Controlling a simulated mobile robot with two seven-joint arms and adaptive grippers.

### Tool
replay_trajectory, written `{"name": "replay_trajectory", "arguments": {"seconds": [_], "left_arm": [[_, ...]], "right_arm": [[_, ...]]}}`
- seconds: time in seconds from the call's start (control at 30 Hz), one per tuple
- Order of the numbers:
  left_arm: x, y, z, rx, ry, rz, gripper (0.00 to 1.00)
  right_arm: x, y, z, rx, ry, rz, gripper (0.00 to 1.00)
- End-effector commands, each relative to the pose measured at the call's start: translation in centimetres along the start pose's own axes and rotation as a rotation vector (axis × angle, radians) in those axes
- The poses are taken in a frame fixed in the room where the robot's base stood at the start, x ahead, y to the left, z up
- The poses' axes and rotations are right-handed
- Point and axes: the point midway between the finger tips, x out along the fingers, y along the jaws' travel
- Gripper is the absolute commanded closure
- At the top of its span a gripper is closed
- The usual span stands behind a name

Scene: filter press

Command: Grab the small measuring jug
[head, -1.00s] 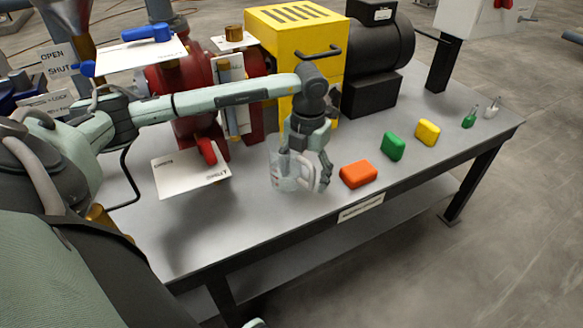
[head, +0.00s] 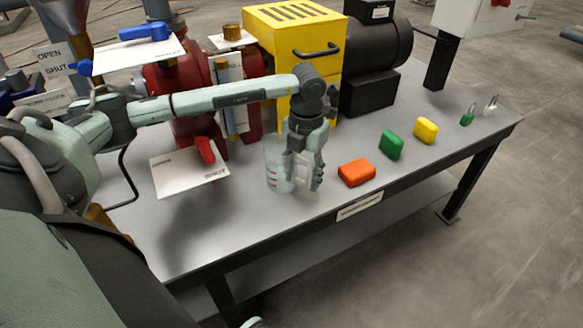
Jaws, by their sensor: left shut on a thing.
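The small measuring jug (head: 276,177) is clear with reddish markings on its side. It stands near the front middle of the grey table, just left of the orange block. My left gripper (head: 304,182) points down at the jug's right side and is shut on it, around where the handle was seen; the fingers hide that part. The jug looks upright. I cannot tell whether its base touches the table. My right gripper is not in view.
An orange block (head: 356,172), a green block (head: 391,145) and a yellow block (head: 426,130) lie to the right. Small bottles (head: 468,116) stand near the right end. Behind are the yellow housing (head: 297,45), a black motor (head: 378,45) and red valves with white plates (head: 190,174).

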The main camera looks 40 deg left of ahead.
Motion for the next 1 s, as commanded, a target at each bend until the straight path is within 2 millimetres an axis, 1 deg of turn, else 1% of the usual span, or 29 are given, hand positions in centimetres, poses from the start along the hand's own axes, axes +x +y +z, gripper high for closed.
{"name": "replay_trajectory", "arguments": {"seconds": [0.27,0.47,0.73,1.0], "left_arm": [[-0.3,0.1,0.0,0.000,0.000,0.001,1.00],[-1.4,0.1,0.1,0.000,-0.002,0.001,1.00],[-4.0,0.1,0.1,-0.001,-0.003,0.001,1.00],[-6.8,0.2,0.1,-0.001,-0.003,0.000,1.00]], "right_arm": [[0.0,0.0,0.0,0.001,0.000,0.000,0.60],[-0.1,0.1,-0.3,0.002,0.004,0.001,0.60],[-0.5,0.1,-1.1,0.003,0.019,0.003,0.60],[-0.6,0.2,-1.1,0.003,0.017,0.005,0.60]]}}
